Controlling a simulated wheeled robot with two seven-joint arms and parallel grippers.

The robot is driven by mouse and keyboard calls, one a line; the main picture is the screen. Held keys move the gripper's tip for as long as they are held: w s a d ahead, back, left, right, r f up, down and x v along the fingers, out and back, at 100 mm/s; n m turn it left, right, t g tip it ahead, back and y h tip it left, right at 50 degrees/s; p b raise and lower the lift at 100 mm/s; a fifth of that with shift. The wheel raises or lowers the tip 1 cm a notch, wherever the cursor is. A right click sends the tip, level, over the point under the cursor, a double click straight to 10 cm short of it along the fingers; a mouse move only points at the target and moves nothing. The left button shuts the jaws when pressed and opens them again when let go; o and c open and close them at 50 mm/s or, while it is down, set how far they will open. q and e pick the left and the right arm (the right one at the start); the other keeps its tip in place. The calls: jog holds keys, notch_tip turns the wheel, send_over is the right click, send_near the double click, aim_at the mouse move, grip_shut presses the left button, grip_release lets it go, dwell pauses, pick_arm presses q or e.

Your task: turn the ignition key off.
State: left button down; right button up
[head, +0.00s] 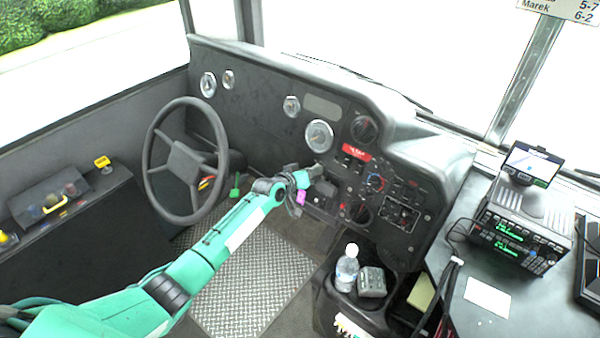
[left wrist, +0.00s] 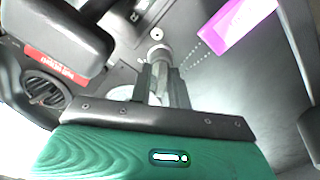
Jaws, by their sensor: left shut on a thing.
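My left gripper (head: 314,173) is at the lower dashboard, right of the steering wheel. In the left wrist view its two dark fingers (left wrist: 160,86) are shut on the ignition key (left wrist: 161,78), just in front of a round silver ignition lock (left wrist: 158,54). The fingers hide much of the key, and I cannot tell its exact turn angle. A pink tag (left wrist: 236,22) hangs on a ball chain beside the fingers; it also shows in the head view (head: 300,197) below the gripper. My right gripper is not in view.
The steering wheel (head: 186,160) stands left of my arm. The dashboard (head: 385,185) carries gauges, knobs and switches around the gripper. A water bottle (head: 347,268) stands in the console below. A radio unit (head: 520,240) sits at the right.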

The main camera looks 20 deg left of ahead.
pick_arm(q)
jog(key=shift+n, duration=0.3)
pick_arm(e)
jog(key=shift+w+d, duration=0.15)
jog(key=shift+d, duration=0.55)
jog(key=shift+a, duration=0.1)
pick_arm(q)
jog(key=c, duration=1.6)
grip_release()
jog(key=shift+o, duration=0.2)
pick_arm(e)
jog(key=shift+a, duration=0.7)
